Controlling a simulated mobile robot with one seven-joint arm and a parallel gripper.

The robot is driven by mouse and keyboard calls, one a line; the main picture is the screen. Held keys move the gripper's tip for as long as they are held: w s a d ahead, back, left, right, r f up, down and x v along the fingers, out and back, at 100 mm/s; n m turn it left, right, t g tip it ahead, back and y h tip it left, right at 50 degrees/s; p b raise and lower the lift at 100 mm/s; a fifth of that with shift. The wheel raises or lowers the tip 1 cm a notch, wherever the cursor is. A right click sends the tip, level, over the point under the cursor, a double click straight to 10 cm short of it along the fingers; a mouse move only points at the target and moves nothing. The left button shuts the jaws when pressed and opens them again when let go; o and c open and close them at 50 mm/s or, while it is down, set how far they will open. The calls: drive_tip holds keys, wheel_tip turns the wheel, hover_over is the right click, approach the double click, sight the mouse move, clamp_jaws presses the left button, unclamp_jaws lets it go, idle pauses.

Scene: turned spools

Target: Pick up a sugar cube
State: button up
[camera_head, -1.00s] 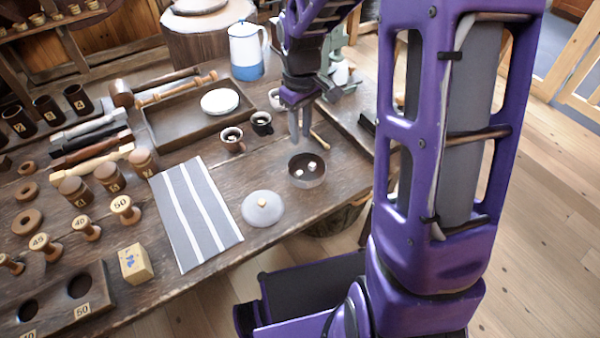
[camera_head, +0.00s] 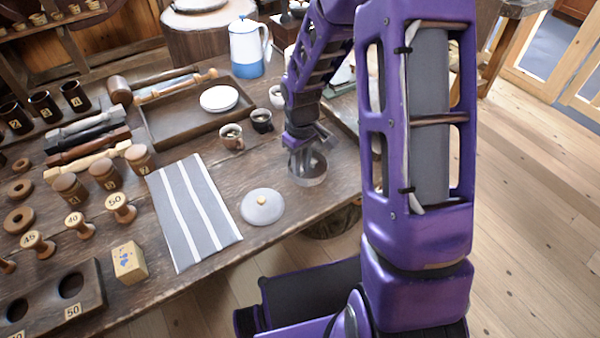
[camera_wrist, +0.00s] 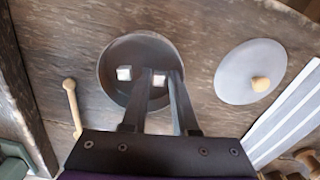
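The sugar bowl (camera_head: 308,181) is a small dark round bowl near the table's front edge, its lid off. In the wrist view two white sugar cubes lie in the bowl (camera_wrist: 108,88). One cube (camera_wrist: 124,73) is left of my fingers; the other cube (camera_wrist: 159,80) shows between them. My gripper (camera_wrist: 160,73) points down into the bowl with its fingers apart, one on each side of that cube. I cannot tell whether they touch it. In the head view my gripper (camera_head: 304,170) hides the cubes.
The grey lid (camera_head: 262,208) with a wooden knob lies left of the bowl. A striped cloth (camera_head: 193,212) lies further left. A wooden stick (camera_wrist: 72,105) lies beside the bowl.

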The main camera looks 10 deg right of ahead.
clamp_jaws()
drive_tip(key=shift+r, duration=0.15)
